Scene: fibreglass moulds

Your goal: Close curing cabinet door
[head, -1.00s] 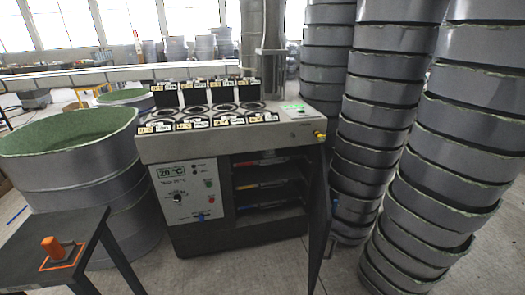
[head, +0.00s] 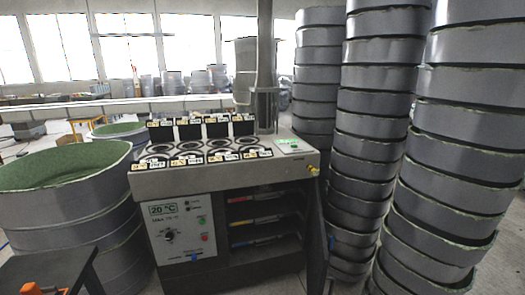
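The curing cabinet (head: 185,259) stands in the middle of the head view, with a "20 °C" display and knobs on its front panel. Its door (head: 317,245) is a dark panel hinged at the right side. The door stands open, swung out toward me and seen nearly edge-on. Inside the open compartment (head: 262,222) are shelves with red, orange and blue items. Neither of my grippers is in view.
Tall stacks of grey rings (head: 365,130) rise close to the right of the door. A large grey tub with a green inside (head: 70,205) stands to the left. A dark table (head: 50,268) with an orange object (head: 32,288) is at the lower left.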

